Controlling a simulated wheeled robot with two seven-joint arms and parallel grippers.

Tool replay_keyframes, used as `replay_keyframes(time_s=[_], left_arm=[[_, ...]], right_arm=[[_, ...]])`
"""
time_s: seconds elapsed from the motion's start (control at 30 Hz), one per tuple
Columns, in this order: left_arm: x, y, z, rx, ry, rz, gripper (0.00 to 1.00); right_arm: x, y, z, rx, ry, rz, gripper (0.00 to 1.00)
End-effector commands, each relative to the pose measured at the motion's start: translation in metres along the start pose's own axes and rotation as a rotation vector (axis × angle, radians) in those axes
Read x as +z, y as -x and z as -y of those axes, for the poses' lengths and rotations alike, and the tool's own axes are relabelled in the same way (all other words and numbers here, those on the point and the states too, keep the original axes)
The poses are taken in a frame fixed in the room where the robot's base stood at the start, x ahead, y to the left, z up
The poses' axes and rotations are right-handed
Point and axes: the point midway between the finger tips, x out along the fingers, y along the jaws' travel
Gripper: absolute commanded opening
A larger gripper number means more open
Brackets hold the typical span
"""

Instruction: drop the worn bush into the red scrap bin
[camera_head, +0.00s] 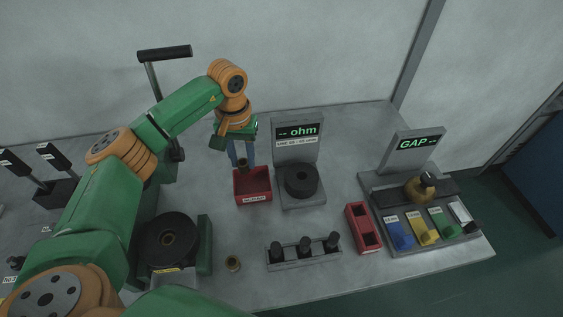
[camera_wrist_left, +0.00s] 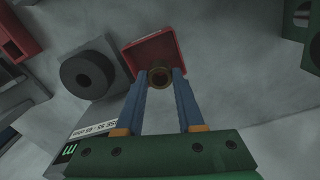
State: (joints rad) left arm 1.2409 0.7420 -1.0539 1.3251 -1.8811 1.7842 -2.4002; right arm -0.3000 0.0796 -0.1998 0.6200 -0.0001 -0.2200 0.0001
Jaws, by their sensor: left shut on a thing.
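My left gripper (camera_head: 241,163) is shut on a small dark bush with a brownish ring (camera_head: 242,166). It holds the bush over the back part of the red scrap bin (camera_head: 253,198). In the left wrist view the bush (camera_wrist_left: 159,77) sits between the two blue fingertips (camera_wrist_left: 160,80), with the red bin (camera_wrist_left: 150,50) behind it. The bin's inside is partly hidden by the bush and fingers. My right gripper is not in view.
An ohm meter (camera_head: 297,131) with a black ring (camera_head: 301,180) stands right of the bin. A black disc fixture (camera_head: 165,240) stands at left.

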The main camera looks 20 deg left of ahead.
Motion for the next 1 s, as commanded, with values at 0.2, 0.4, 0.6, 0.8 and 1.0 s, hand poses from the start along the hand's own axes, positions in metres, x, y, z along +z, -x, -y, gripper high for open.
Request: replay_keyframes(time_s=[0.2,0.4,0.6,0.8,1.0], left_arm=[[-0.005,-0.013,0.019,0.0,0.035,-0.001,0.0],[-0.005,-0.043,0.018,0.0,0.035,0.0,0.0],[-0.005,-0.067,0.018,0.0,0.034,-0.001,0.0],[-0.005,-0.066,0.018,0.0,0.035,-0.002,0.0],[-0.005,-0.065,0.018,0.0,0.034,-0.002,0.72]], right_arm=[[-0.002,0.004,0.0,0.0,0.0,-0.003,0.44],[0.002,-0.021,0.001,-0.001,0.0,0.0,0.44],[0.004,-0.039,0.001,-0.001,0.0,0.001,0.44],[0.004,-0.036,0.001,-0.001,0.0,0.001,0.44],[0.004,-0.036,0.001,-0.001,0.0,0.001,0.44]])
